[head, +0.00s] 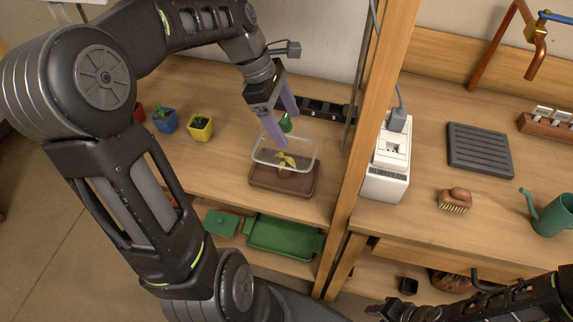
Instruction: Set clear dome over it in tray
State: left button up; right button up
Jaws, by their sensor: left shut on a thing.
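My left gripper (281,124), with purple fingers, is shut on the green knob of the clear dome (302,143). The dome is open side down over the brown tray (256,180). The dome's rim looks a little above the tray and towards its back; I cannot tell whether any edge touches. A small yellow-green seedling (286,162) stands in the tray and shows through or just below the dome's front edge. My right gripper (384,311) is at the bottom edge, partly cut off and far from the tray; its fingers are unclear.
Small potted plants in yellow (201,130), blue (165,122) and red pots stand left of the tray. A wooden post (372,130) rises close on the right, with a white box (388,165) beyond it. A green tray (275,236) lies on the lower shelf.

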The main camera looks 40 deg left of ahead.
pick_arm(q)
notch_tip(320, 180, down, 6)
jog(key=shift+r, duration=0.1)
jog(key=shift+f+p, duration=0.3)
jog(key=shift+f, duration=1.6)
jog(key=shift+f, duration=0.1)
jog(key=o, duration=2)
jog(key=v, duration=1.2)
